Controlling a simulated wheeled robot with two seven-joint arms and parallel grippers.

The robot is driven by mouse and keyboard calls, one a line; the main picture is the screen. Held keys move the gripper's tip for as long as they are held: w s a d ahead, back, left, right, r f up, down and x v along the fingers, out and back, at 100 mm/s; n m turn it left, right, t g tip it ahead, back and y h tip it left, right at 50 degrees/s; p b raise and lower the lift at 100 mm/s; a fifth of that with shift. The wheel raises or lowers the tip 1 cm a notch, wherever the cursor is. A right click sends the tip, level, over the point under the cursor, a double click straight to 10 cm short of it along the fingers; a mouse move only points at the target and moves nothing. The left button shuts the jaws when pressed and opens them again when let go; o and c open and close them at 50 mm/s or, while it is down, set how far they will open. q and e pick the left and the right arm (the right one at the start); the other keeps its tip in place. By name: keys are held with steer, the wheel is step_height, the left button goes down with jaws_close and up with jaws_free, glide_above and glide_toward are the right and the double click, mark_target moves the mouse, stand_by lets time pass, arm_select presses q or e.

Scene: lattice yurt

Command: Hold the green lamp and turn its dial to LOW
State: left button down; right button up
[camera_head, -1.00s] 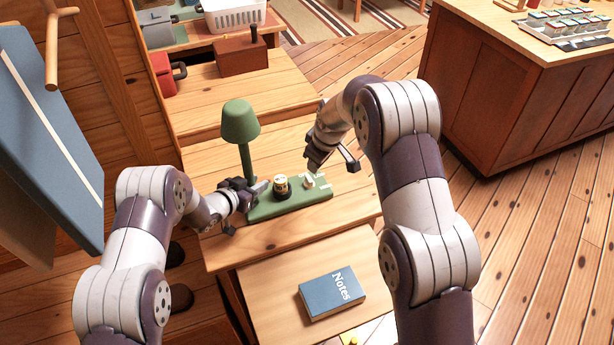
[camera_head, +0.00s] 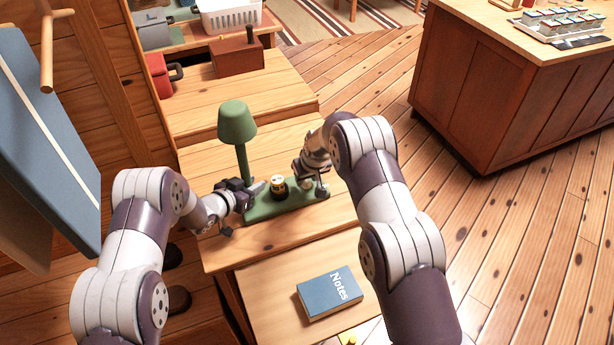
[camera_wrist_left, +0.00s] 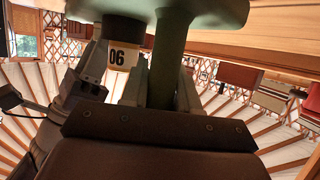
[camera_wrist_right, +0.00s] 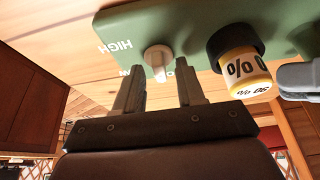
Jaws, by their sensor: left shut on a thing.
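The green lamp (camera_head: 237,125) stands upright on the small table, with a long green base (camera_head: 288,207). My left gripper (camera_head: 250,190) is shut on the lamp's green stem (camera_wrist_left: 167,60), low down. The dial is a pale knob (camera_wrist_right: 157,57) on the base, at the end away from the stem. My right gripper (camera_wrist_right: 162,78) is open, its fingertips near the knob, on either side of it; contact cannot be told. An upside-down HIGH label (camera_wrist_right: 115,47) shows; another label is mostly hidden by a finger. A numbered drum (camera_head: 278,183) sits between stem and dial.
A blue Notes book (camera_head: 330,293) lies on a lower surface in front. A brown box (camera_head: 237,55), a red mug (camera_head: 160,75) and a white basket (camera_head: 231,14) stand behind. A wooden cabinet (camera_head: 480,100) is at right, with open floor between.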

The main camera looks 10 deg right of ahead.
jaws_close()
steer(key=shift+m, duration=0.4)
steer(key=m+h, duration=0.2)
steer(key=m, duration=0.2)
steer(key=shift+a+m, duration=0.15)
steer(key=shift+m, duration=0.15)
steer(key=m+h, duration=0.1)
steer(key=m, duration=0.2)
steer(key=m+g+h, duration=0.1)
steer(key=m, duration=0.2)
steer(key=shift+w+a+g, duration=0.1)
steer(key=shift+g, duration=0.2)
steer(key=shift+m, duration=0.4)
